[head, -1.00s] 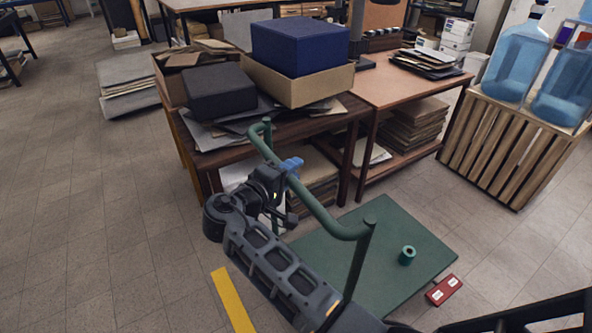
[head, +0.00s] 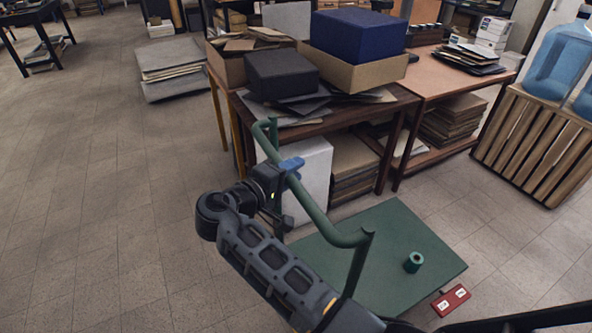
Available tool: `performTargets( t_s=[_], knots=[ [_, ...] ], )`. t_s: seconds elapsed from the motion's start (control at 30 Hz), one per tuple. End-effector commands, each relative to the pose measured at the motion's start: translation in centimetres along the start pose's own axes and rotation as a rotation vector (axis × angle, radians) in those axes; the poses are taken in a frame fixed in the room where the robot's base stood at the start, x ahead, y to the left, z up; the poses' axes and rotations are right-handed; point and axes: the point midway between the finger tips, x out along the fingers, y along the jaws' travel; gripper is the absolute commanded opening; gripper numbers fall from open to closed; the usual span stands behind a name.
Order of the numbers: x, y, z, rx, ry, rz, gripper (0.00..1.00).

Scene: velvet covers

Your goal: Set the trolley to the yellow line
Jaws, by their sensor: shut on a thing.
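The trolley is a flat green deck (head: 395,235) with a green tube handle (head: 318,218) rising at its near left side. My gripper (head: 285,178) is shut on the handle's sloping top bar; a blue part shows at the grip. A green ring-shaped piece (head: 413,262) is on the deck's right part. A red pedal-like piece (head: 451,300) with two pale marks sits at the deck's near right edge. My arm hides the deck's near left part. The yellow line is not visible now.
A dark table (head: 335,115) with boxes and papers stands just behind the trolley. A brown table (head: 455,72) adjoins it. A slatted crate (head: 535,145) with blue water bottles stands at the right. A stack of grey sheets (head: 175,68) lies at the back left. The left floor is clear.

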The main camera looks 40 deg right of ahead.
Motion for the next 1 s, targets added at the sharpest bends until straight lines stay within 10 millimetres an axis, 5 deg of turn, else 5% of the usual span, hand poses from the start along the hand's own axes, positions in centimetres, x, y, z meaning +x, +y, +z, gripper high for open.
performTargets(
  t_s=[0.53, 0.57, 0.6, 0.77, 1.0],
  knots=[
    [-0.28, -0.21, -0.09, -0.002, 0.001, -0.002, 0.00],
    [-0.28, -0.21, -0.09, -0.002, 0.001, -0.002, 0.35],
    [-0.27, -0.20, -0.09, -0.002, 0.001, -0.002, 0.39],
    [-0.24, -0.14, -0.09, -0.001, 0.001, -0.001, 0.53],
    [-0.33, -0.10, -0.10, 0.000, 0.000, 0.000, 0.53]
  ],
)
